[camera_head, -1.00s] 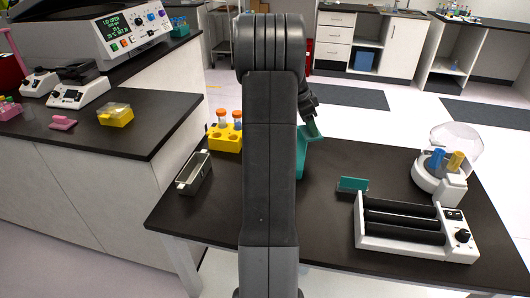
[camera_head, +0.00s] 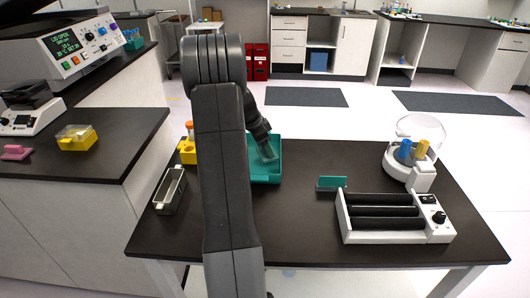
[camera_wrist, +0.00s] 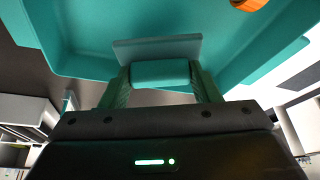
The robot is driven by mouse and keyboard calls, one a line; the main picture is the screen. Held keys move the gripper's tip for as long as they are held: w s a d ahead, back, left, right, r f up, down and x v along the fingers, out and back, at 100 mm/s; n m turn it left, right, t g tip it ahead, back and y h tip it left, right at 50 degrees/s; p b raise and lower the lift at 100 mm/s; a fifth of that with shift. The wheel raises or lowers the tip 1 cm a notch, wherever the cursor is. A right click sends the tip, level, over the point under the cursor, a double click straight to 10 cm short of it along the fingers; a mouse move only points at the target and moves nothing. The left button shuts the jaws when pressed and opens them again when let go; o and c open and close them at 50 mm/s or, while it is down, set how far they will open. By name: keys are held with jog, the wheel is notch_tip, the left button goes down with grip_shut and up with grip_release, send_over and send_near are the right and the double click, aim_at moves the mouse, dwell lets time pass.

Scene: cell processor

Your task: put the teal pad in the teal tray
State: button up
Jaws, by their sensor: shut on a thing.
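The teal tray (camera_head: 273,177) stands on the dark table, partly hidden behind my arm. My gripper (camera_head: 267,151) points down within the tray's outline in the head view. In the wrist view my gripper (camera_wrist: 160,84) is shut on the teal pad (camera_wrist: 160,72), with its block-like grip between the green fingers and a flat paler plate (camera_wrist: 155,47) beyond. The teal tray's walls (camera_wrist: 85,45) surround the pad on several sides in that view. I cannot tell whether the pad touches the tray floor.
A teal upright plate on a dark base (camera_head: 332,183) and a white roller device (camera_head: 395,237) stand to the right. A centrifuge-like device (camera_head: 408,168) is behind them. A grey metal bin (camera_head: 170,190) and yellow tube rack (camera_head: 187,153) stand left. The table's front middle is clear.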

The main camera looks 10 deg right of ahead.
jog(key=shift+f, duration=1.25)
jog(key=shift+f, duration=0.2)
jog(key=o, duration=1.5)
jog(key=shift+r, duration=0.1)
jog(key=v, duration=1.2)
jog(key=shift+r, duration=0.2)
jog(key=shift+d+f, duration=0.1)
